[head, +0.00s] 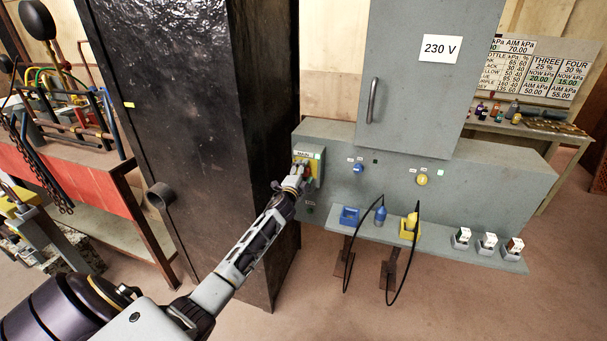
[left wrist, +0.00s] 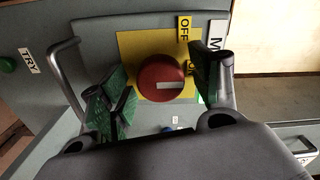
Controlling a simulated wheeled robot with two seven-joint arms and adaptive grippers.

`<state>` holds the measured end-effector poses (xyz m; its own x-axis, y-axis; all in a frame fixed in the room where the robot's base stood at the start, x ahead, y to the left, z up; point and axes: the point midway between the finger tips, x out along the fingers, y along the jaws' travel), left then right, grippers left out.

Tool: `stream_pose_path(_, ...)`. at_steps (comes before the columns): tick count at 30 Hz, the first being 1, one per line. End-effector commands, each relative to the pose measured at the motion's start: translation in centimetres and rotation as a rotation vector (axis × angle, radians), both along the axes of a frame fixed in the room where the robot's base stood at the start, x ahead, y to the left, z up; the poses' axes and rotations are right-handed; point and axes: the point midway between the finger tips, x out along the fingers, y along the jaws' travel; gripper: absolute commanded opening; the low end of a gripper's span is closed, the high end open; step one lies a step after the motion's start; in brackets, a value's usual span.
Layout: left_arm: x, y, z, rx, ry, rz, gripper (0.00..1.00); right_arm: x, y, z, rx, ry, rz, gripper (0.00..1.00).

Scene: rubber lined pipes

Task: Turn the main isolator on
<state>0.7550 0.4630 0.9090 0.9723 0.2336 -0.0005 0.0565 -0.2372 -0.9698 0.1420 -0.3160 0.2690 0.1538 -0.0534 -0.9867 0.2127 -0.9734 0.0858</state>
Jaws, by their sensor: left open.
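The main isolator is a red round knob (left wrist: 162,77) on a yellow plate (left wrist: 130,42), on the left part of the grey cabinet in the head view. A pale bar on the knob lies level in the left wrist view, right of its middle. An OFF label (left wrist: 184,28) is above right of the knob; an ON label is partly hidden by a finger. My left gripper (head: 298,176) is at the isolator. In the left wrist view its open fingers (left wrist: 162,88) stand on either side of the knob; I cannot tell whether they touch it. My right gripper is out of view.
A black column (head: 200,110) stands close left of the isolator. A grey 230 V cabinet (head: 415,75) with a handle rises behind. A shelf (head: 378,229) below holds blue and yellow connectors with hanging black cables, and small blocks (head: 487,243) at right.

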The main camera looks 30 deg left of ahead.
Motion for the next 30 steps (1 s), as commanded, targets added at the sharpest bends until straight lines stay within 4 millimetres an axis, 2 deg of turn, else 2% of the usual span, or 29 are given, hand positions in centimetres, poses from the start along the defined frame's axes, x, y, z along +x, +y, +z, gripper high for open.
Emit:
stream_pose_path(11,-0.8,-0.2,0.0,-0.001,0.000,0.000,0.63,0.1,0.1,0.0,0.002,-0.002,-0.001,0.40)
stream_pose_path(30,-5.7,-1.4,-0.1,0.000,0.000,0.000,0.63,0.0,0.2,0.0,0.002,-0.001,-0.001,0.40)
